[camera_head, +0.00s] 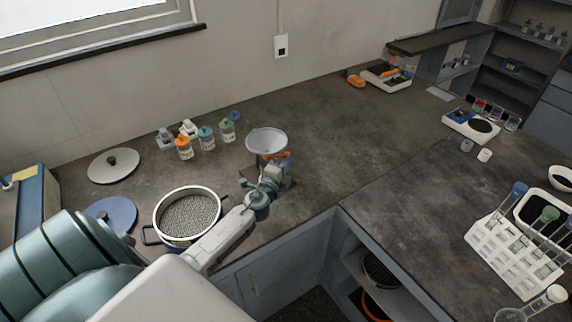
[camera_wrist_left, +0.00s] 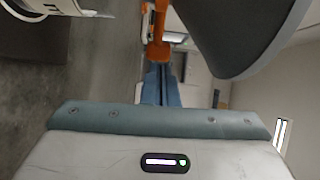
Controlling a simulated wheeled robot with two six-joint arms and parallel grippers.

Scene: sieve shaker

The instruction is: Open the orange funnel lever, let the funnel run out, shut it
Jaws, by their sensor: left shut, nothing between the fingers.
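The funnel (camera_head: 267,141) is a pale wide cone standing on the left bench; its dark flank (camera_wrist_left: 240,35) fills the upper right of the left wrist view. Below the cone is an orange lever (camera_head: 280,155), partly hidden by my gripper. An orange part under the cone (camera_wrist_left: 158,40) also shows in the left wrist view. My left gripper (camera_head: 281,163) is shut and empty, its blue fingers (camera_wrist_left: 161,80) pointing at the orange part. Whether they touch it I cannot tell. The funnel's outlet and any flow are hidden. My right gripper is not in view.
A round pot with a grey mesh-like inside (camera_head: 190,216) stands left of my forearm. Several small jars (camera_head: 206,138) and a round lid (camera_head: 113,165) lie behind. A test-tube rack (camera_head: 510,255) is far right.

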